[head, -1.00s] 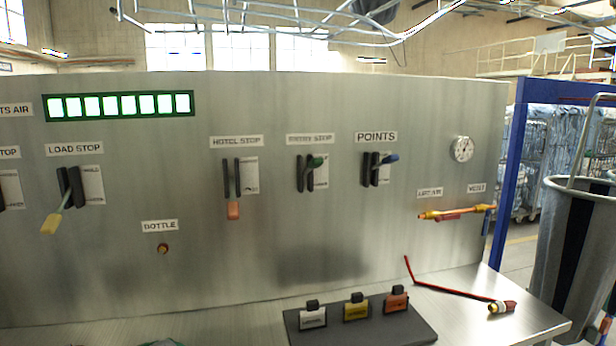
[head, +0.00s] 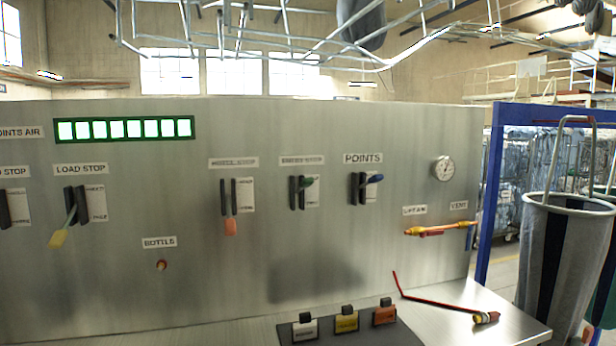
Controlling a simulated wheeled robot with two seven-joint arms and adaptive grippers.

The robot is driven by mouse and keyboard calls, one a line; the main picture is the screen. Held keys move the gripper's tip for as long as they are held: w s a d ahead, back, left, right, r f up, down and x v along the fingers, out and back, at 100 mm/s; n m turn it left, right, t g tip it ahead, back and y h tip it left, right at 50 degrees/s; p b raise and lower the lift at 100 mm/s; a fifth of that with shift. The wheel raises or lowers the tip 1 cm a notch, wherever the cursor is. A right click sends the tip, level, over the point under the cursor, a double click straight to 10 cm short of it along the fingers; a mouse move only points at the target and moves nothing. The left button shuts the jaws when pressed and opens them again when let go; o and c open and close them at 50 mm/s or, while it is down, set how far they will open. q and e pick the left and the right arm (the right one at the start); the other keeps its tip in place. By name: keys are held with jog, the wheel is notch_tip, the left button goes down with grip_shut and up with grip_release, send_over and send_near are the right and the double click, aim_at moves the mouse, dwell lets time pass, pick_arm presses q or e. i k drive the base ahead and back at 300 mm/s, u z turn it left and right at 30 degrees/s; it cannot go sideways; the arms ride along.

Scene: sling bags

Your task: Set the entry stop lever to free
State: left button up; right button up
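The entry stop lever (head: 306,183) has a green handle and sits in a dark slotted bracket on the upright metal panel, below a blurred label (head: 301,160) that seems to read ENTRY STOP. Its handle sticks out toward the right, near the upper part of the bracket. A small white position plate (head: 313,196) is beside the bracket, its words too small to read. Neither of my grippers shows in the head view.
The blue points lever (head: 375,178) is to the right, the orange hotel stop lever (head: 231,227) to the left, and the yellow load stop lever (head: 58,238) further left.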

aim_at(307, 182)
jog(key=k, duration=1.1)
jog(key=u, duration=0.35)
jog(key=i, duration=0.35)
jog(key=u, duration=0.75)
jog(key=i, duration=1.5)
jog(key=z, duration=1.05)
jog(key=i, duration=0.6)
jog(key=z, duration=0.75)
